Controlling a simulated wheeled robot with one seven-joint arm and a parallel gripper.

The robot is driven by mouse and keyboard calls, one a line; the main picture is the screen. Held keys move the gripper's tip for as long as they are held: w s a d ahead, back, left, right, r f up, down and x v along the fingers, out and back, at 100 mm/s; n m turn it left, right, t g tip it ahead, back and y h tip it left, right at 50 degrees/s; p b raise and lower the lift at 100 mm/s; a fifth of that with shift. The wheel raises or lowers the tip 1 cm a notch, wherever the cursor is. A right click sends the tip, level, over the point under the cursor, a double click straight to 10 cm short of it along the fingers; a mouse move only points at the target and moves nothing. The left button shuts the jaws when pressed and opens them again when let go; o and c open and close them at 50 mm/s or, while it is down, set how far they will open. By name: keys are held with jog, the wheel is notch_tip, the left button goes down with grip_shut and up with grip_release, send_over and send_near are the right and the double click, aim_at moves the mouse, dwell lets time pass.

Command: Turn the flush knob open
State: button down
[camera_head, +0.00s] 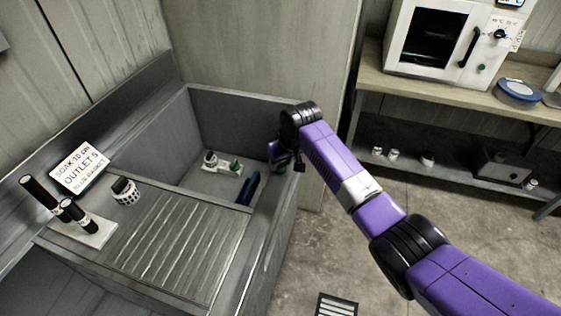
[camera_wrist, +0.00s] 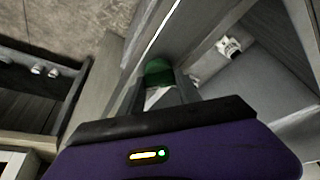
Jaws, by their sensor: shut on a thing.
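The green knob (camera_wrist: 158,70), which I take for the flush knob, sits between my gripper's fingers at the wall of the grey sink (camera_head: 233,103). My gripper (camera_wrist: 160,88) is shut on it, one finger on each side. In the head view, a bit of green (camera_head: 274,149) shows at my gripper's end by the basin's right wall. The wrist hides most of the knob there, and I cannot read how far it is turned.
In the basin are a white-and-black fitting (camera_head: 210,158), a green piece (camera_head: 235,166) and a dark blue object (camera_head: 249,188). A ribbed drainboard (camera_head: 180,240) lies left, with a sign (camera_head: 79,167) behind. A bench (camera_head: 400,88) with an oven (camera_head: 440,40) stands right.

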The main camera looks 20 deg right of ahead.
jog(key=n+y+b, duration=0.1)
jog(key=n, duration=0.1)
jog(key=n+y+b, duration=0.1)
jog(key=n+b, duration=0.1)
jog(key=n, duration=0.1)
jog(key=shift+d+f+g, duration=0.15)
jog(key=shift+f+g, duration=0.05)
jog(key=shift+g, duration=0.2)
jog(key=shift+w+r+n+g+y+b, duration=0.1)
jog(key=shift+n+g+y+b, duration=0.15)
jog(key=shift+n+b, duration=0.6)
jog(key=shift+r+n+g+y+b, duration=0.1)
jog(key=shift+n+g+y+b, duration=0.15)
jog(key=shift+n+b, duration=0.6)
jog(key=shift+d+n, duration=0.1)
jog(key=shift+n, duration=0.3)
jog(key=c, duration=0.8)
grip_release()
jog(key=shift+c, duration=0.2)
jog(key=shift+r, duration=0.1)
jog(key=v, duration=0.7)
jog(key=shift+r, duration=0.25)
